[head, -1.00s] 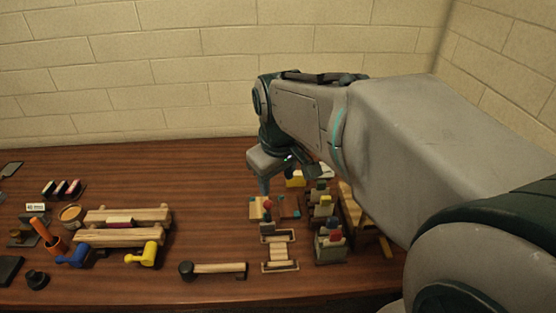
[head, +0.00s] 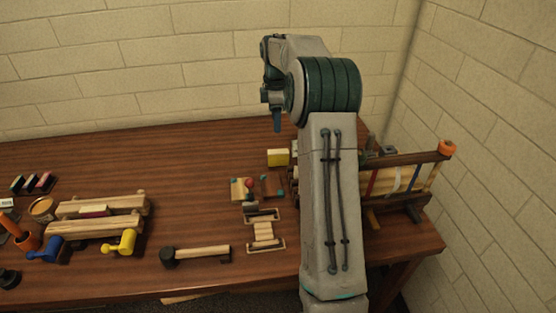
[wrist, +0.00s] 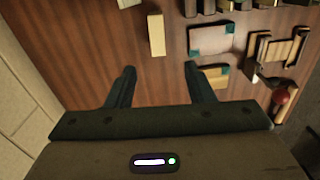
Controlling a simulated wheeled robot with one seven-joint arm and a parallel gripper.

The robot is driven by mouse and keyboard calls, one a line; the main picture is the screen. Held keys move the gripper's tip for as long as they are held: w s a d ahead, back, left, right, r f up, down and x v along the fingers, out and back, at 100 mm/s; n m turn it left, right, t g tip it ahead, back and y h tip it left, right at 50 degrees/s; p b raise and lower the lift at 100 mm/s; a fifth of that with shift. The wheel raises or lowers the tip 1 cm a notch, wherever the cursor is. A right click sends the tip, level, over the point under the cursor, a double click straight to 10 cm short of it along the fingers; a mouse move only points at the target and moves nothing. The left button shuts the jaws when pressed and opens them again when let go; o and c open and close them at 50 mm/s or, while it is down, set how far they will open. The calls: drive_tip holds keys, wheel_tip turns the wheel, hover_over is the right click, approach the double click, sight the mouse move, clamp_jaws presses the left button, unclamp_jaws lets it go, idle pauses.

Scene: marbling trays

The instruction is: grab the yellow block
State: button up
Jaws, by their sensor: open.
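The yellow block (head: 278,157) stands on the brown table, left of my arm in the head view. In the wrist view, a pale yellow block (wrist: 156,36), which looks like the same one, lies beyond my fingertips, roughly in line with the gap between them. My gripper (wrist: 161,70) is open, with nothing between its two fingers. In the head view, my gripper (head: 277,124) points down above and behind the block, apart from it; only part of it shows.
A pale board with teal corners (head: 242,189), a red ball (head: 249,184) and a wooden slatted piece (head: 263,233) lie in front of the block. A wooden rack (head: 405,160) stands right of my arm. The table left of the block is clear. A brick wall rises behind.

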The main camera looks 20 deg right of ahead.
hover_over(278, 151)
drive_tip(key=f, duration=0.8)
drive_tip(key=shift+s+a, duration=0.15)
drive_tip(key=shift+a, duration=0.15)
drive_tip(key=shift+d+f+p, duration=0.15)
drive_tip(key=shift+f+p, duration=0.3)
drive_tip(key=shift+f, duration=1)
drive_tip(key=shift+d+f+p, duration=0.15)
drive_tip(key=shift+f+p, duration=0.3)
drive_tip(key=shift+f, duration=0.95)
clamp_jaws()
